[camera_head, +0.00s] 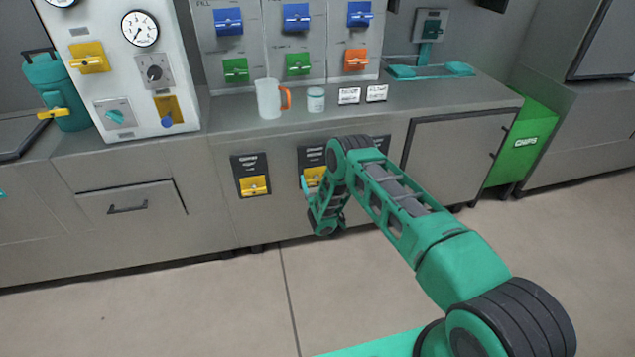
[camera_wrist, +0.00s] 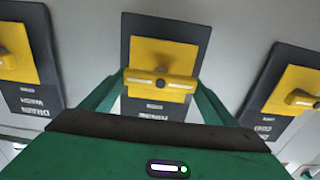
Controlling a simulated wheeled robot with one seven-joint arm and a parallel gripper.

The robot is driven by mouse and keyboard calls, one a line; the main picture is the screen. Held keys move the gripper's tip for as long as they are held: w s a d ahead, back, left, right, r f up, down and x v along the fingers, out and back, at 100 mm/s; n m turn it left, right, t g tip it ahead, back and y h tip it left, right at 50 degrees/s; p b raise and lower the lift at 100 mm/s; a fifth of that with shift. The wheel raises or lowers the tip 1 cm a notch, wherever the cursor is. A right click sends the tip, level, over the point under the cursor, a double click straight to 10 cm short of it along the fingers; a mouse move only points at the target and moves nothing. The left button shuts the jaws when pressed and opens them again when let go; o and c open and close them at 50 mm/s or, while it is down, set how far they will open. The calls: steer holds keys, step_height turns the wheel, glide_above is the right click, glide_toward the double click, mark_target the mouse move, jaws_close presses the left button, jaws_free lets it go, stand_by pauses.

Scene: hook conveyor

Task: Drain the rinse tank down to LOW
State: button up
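The rinse drain valve is a yellow lever handle on a yellow block (camera_wrist: 162,65), mounted on a dark plate (camera_wrist: 137,28). Its label, upside down in the wrist view, seems to read RINSE. The handle lies crosswise. My gripper (camera_wrist: 160,85) has its green fingers spread, one beside each end of the handle; I cannot tell whether they touch it. In the head view my gripper (camera_head: 310,190) is at the middle of three low cabinet plates, partly hiding its yellow handle (camera_head: 314,175). The tank's gauge is not identifiable; a round dial (camera_head: 140,28) has tiny markings.
The wash drain valve (camera_wrist: 14,50) is to the left and another yellow valve (camera_wrist: 296,92) to the right, both close to my fingers. A mug (camera_head: 268,99) and a small jar (camera_head: 316,99) stand on the counter above. The floor in front is clear.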

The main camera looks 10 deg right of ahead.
steer(key=c, duration=0.5)
steer(key=shift+a+n, duration=0.1)
steer(key=shift+n, duration=0.3)
steer(key=n, duration=0.4)
steer(key=shift+a+f, duration=0.1)
steer(key=shift+a, duration=0.15)
steer(key=shift+a+f+n, duration=0.1)
steer(key=shift+n, duration=0.95)
steer(key=shift+a+f+n, duration=0.1)
steer(key=shift+n, duration=0.95)
steer(key=o, duration=1.1)
steer(key=shift+c, duration=0.2)
